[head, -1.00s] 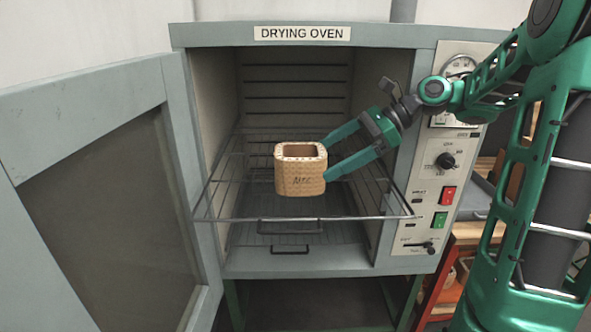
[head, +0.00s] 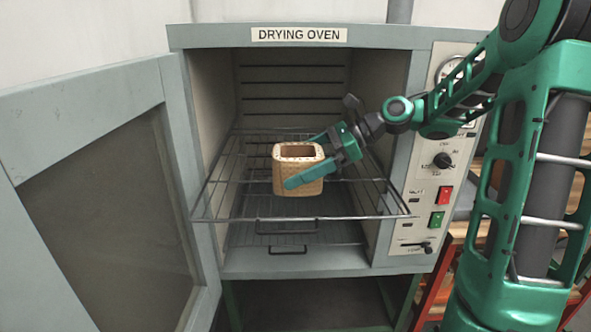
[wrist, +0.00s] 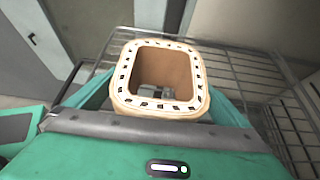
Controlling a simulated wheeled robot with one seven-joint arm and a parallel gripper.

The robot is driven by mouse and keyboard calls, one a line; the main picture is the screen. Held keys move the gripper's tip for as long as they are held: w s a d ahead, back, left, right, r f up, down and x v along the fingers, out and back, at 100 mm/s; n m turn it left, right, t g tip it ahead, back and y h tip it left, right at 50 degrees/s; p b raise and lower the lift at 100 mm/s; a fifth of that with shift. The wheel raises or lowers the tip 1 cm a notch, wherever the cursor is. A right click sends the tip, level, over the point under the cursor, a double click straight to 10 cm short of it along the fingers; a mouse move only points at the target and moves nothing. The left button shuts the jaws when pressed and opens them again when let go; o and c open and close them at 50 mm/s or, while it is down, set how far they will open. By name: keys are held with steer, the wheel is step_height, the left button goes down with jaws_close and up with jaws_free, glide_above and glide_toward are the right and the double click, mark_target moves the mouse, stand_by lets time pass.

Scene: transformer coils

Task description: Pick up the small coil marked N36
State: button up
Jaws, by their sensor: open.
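The small coil (head: 283,167) is a tan, square, hollow block with rounded corners. It stands upright on the pulled-out wire rack of the oven. My gripper (head: 302,160) is open around it, with one green finger across its near side and the other behind it. In the wrist view the coil (wrist: 160,107) shows its open top, with a ring of dark marks on the rim, between my two fingers. The near finger covers the place on the front where the handwritten mark was, so the mark is hidden now.
The wire rack (head: 300,218) juts out of the open drying oven (head: 300,262). The oven door (head: 85,85) stands open at the left. The control panel (head: 432,190) with knobs and switches is at the right. The rack around the coil is bare.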

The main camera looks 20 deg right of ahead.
steer(key=shift+c, duration=0.6)
steer(key=c, duration=1)
steer(key=shift+c, duration=1.4)
steer(key=shift+r, duration=0.1)
